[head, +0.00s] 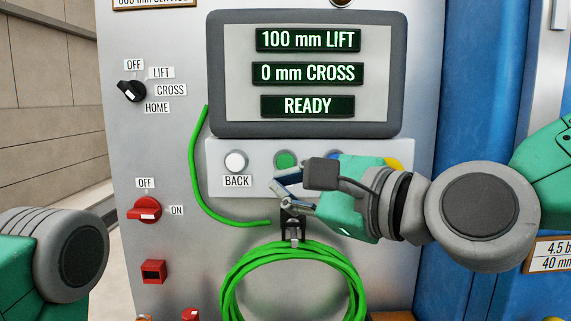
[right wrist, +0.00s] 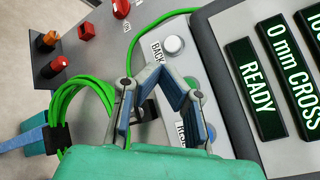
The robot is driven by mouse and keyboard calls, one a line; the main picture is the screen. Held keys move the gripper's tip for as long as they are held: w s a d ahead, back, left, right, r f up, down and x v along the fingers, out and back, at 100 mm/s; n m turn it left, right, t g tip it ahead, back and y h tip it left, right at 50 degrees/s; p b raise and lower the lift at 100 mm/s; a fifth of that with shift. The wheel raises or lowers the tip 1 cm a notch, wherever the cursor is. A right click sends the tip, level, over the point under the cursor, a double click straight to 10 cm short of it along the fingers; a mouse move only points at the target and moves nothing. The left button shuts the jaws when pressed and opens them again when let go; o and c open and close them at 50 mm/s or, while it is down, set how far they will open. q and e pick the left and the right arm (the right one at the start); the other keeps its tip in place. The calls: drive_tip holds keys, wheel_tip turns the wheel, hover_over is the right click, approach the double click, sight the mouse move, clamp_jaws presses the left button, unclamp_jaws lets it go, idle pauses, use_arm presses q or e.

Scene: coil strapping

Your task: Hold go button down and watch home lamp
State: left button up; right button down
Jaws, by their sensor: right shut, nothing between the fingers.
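A green button (head: 286,160) sits right of the white BACK button (head: 236,162) on the panel's button strip. No GO label is readable; the right gripper hides the space below the green button. My right gripper (head: 282,187) is shut and empty, its fingertips just below the green button in the picture; I cannot tell whether they touch the panel. In the right wrist view its fingers (right wrist: 165,78) partly cover the green button (right wrist: 192,86). An amber lamp (head: 341,2) is cut off at the top edge, its label unseen. My left arm shows at lower left, its gripper out of view.
The display (head: 307,130) reads 100 mm LIFT, 0 mm CROSS, READY. A black selector (head: 131,91) and red OFF/ON switch (head: 146,210) are at left. A green hose coil (head: 238,272) hangs on a hook below the gripper. A yellow button (head: 393,163) is partly hidden behind my wrist.

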sight(277, 164)
drive_tip(key=w, duration=0.8)
drive_tip(key=shift+w+p, duration=0.2)
drive_tip(key=shift+p, duration=0.1)
drive_tip(key=shift+w+r, duration=0.1)
drive_tip(key=shift+w, duration=0.8)
idle(3.5)
drive_tip(key=shift+s, duration=0.95)
drive_tip(key=shift+s, duration=2.5)
